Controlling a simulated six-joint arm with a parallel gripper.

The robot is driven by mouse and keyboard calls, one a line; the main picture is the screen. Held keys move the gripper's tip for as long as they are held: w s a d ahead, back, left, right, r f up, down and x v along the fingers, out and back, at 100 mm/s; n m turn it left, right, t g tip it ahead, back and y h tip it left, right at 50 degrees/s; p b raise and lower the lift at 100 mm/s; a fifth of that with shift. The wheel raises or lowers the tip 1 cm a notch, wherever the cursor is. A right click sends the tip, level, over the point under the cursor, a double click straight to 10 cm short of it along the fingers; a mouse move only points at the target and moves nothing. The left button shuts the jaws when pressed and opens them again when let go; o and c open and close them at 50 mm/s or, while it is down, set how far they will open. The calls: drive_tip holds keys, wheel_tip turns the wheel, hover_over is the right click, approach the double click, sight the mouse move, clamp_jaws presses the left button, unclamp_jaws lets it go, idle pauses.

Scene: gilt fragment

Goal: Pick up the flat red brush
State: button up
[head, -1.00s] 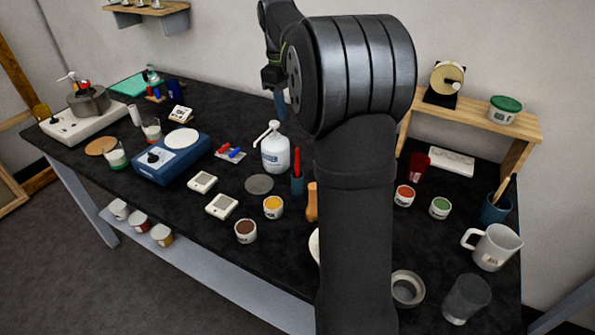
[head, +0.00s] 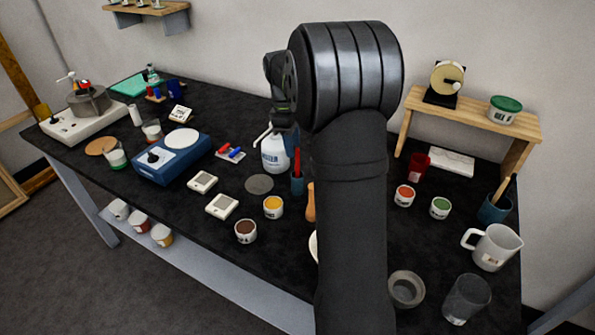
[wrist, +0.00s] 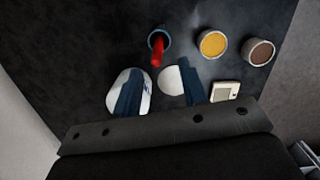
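The flat red brush (head: 297,161) stands handle-up in a small dark blue cup (head: 297,185) at mid-table. In the wrist view the red brush (wrist: 157,52) leans over the rim of the cup (wrist: 159,39), towards my gripper. My gripper (wrist: 160,68) is open, with its two blue fingers apart and nothing seen between them. The brush shows just beyond the gap between the fingertips, apart from them. In the head view my gripper (head: 287,142) hangs above and behind the brush, partly in front of the white bottle (head: 273,160).
The white bottle (wrist: 118,92) stands close by my left finger in the wrist view. A grey disc (head: 259,184), a yellow pot (head: 273,207) and a brown pot (head: 246,231) are near the cup. A wooden bottle-like item (head: 310,203) stands right of it, partly hidden by my arm.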

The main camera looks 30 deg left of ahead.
sight(297, 170)
drive_tip(key=f, duration=0.1)
drive_tip(key=d+f, duration=0.1)
drive_tip(key=f, duration=0.2)
drive_tip(key=shift+w+d+f, duration=0.2)
drive_tip(key=shift+d+f, duration=0.05)
drive_tip(key=shift+f, duration=0.5)
clamp_jaws()
